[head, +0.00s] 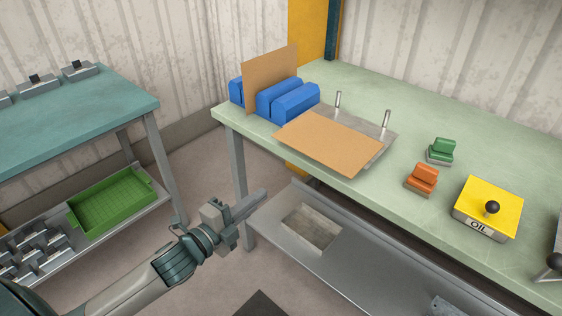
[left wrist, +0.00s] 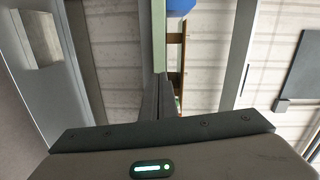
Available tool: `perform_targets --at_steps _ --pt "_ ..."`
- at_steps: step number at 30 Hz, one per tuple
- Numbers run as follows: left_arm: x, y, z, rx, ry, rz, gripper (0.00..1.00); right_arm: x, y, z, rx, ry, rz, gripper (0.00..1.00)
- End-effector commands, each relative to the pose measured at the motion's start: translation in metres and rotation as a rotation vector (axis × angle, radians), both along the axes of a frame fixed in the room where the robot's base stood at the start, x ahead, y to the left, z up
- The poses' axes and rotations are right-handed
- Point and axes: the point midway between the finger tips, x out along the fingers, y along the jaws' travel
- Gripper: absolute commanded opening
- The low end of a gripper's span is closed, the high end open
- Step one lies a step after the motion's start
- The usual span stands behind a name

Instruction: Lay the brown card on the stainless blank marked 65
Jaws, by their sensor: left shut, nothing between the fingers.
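A brown card (head: 330,141) lies flat on a stainless blank (head: 378,126) near the left front of the pale green table. It covers most of the blank, whose back and right margins show beside two upright pins. No mark 65 is readable. Another brown card (head: 266,76) stands upright among blue blocks (head: 289,98). My left gripper (head: 259,199) is shut and empty, below and in front of the table's left end, apart from both cards. Its closed fingers (left wrist: 166,95) also show in the left wrist view. My right gripper is not seen.
Right of the blank stand a green-handled piece (head: 441,150), an orange-handled piece (head: 421,180) and a yellow OIL box (head: 488,208). A lower shelf with a grey tray (head: 311,228) is under the table. A teal bench (head: 75,115) stands left, with a green crate (head: 112,200) below.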

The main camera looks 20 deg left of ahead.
Motion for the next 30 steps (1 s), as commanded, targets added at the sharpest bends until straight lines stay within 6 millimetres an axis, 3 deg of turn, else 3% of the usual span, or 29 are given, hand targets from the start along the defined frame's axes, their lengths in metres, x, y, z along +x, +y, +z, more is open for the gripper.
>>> perform_targets --at_steps 1,3,6,20,30 --pt "-0.005 -0.005 0.019 0.033 -0.035 -0.019 0.0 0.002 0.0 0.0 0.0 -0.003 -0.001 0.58" --pt "-0.01 -0.009 0.036 0.066 -0.07 -0.035 0.0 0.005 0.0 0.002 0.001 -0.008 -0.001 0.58" --pt "-0.014 -0.013 0.049 0.094 -0.098 -0.047 0.0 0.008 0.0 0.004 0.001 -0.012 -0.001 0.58" --pt "-0.014 -0.013 0.052 0.097 -0.102 -0.048 0.0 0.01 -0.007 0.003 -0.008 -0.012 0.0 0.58" --pt "0.008 -0.021 0.054 0.095 -0.103 -0.046 0.0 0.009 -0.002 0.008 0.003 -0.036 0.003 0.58"
